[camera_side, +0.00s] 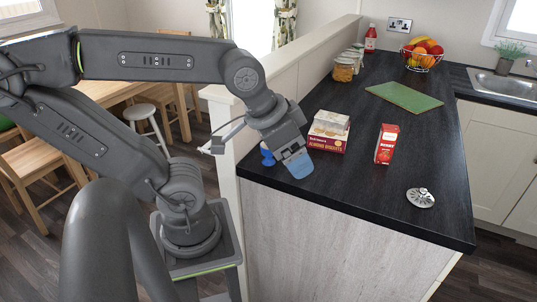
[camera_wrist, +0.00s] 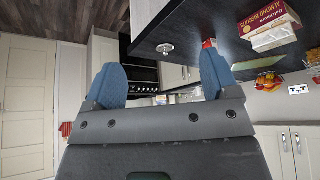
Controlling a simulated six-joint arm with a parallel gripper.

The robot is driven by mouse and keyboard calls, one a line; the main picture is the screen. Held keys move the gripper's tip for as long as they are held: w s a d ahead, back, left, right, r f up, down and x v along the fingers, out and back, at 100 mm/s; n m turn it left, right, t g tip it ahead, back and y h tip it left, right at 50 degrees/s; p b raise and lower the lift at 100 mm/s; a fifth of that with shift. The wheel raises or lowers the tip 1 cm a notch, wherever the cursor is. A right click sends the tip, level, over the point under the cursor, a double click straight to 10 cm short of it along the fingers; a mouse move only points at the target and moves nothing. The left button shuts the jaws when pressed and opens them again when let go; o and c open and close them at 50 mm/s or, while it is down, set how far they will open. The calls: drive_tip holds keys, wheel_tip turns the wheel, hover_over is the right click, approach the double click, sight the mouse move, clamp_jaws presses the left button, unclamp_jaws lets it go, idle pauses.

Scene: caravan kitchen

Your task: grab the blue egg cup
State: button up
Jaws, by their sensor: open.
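The blue egg cup (camera_side: 267,154) shows in the side view as a small, saturated blue shape near the left edge of the dark counter (camera_side: 350,205). It is partly hidden behind my wrist. My gripper (camera_side: 297,165) hangs over the counter just right of the cup in that picture, apart from it. In the wrist view my gripper (camera_wrist: 162,82) has its two blue fingers wide apart, with nothing between them. I do not see the egg cup in the wrist view.
An almond biscuits box (camera_side: 326,139) with a pale pack (camera_side: 331,121) on it stands close right of my gripper. A red berry carton (camera_side: 386,144), a silver disc-like object (camera_side: 420,198), a green board (camera_side: 404,97) and a fruit basket (camera_side: 423,56) lie farther off.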

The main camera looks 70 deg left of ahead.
drive_tip(key=n+g+y, duration=0.2)
drive_tip(key=n+g, duration=0.6)
drive_tip(key=n, duration=1.9)
approach(267, 151)
drive_tip(key=a+r, duration=0.1)
drive_tip(key=a, duration=0.1)
drive_tip(key=x, duration=0.6)
drive_tip(key=shift+w+a+f, duration=0.2)
drive_tip(key=shift+w+f, duration=0.1)
drive_tip(key=shift+f, duration=0.1)
drive_tip(key=shift+w+x, duration=0.15)
drive_tip(key=shift+x, duration=1.35)
drive_tip(key=shift+w+x, duration=0.15)
drive_tip(key=shift+x, duration=1.4)
drive_tip(key=shift+d+f, duration=0.1)
drive_tip(key=shift+d, duration=0.05)
drive_tip(key=c, duration=1)
